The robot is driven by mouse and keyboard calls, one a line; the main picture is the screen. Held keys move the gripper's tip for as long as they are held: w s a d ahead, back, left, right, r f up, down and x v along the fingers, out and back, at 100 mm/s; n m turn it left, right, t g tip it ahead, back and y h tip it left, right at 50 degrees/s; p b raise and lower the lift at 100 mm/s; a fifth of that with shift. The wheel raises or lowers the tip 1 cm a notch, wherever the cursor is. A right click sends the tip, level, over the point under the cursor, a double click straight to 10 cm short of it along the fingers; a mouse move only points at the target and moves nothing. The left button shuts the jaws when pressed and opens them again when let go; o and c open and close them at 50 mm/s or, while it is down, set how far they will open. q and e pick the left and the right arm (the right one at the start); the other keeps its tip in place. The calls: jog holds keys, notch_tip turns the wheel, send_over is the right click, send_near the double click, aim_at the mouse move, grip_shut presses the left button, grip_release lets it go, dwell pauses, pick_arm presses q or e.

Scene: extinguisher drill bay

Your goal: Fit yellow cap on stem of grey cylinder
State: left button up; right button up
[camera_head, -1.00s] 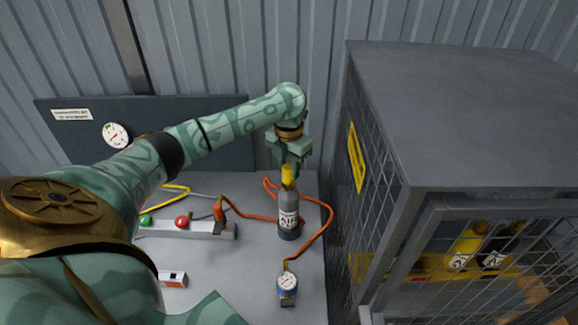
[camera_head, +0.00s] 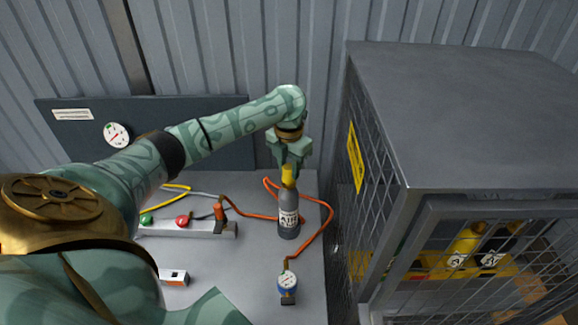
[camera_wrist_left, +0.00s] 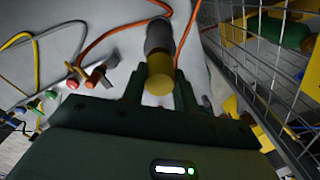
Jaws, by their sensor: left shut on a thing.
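The grey cylinder (camera_head: 289,215) with an "AIR" label stands upright on the bench. The yellow cap (camera_head: 288,175) is at the cylinder's top, in line with it. My left gripper (camera_head: 287,165) comes down from above and is shut on the yellow cap. In the left wrist view the cap (camera_wrist_left: 159,80) lies between the fingers of my left gripper (camera_wrist_left: 160,95), with the cylinder (camera_wrist_left: 159,38) just beyond it. The stem is hidden, so I cannot tell how far the cap sits on it. My right gripper is not in view.
A manifold (camera_head: 190,229) with green and red knobs lies left. A mesh cage (camera_head: 400,250) holding yellow and black cylinders stands close on the right. The front bench (camera_head: 235,275) is mostly clear.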

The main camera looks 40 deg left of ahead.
pick_arm(q)
jog(key=shift+f+b, duration=0.35)
jog(key=shift+f, duration=0.4)
jog(key=o, duration=1.1)
jog(key=shift+c, duration=0.2)
notch_tip(320, 180, up, 16)
jog(key=p, duration=0.5)
jog(key=shift+r, duration=0.15)
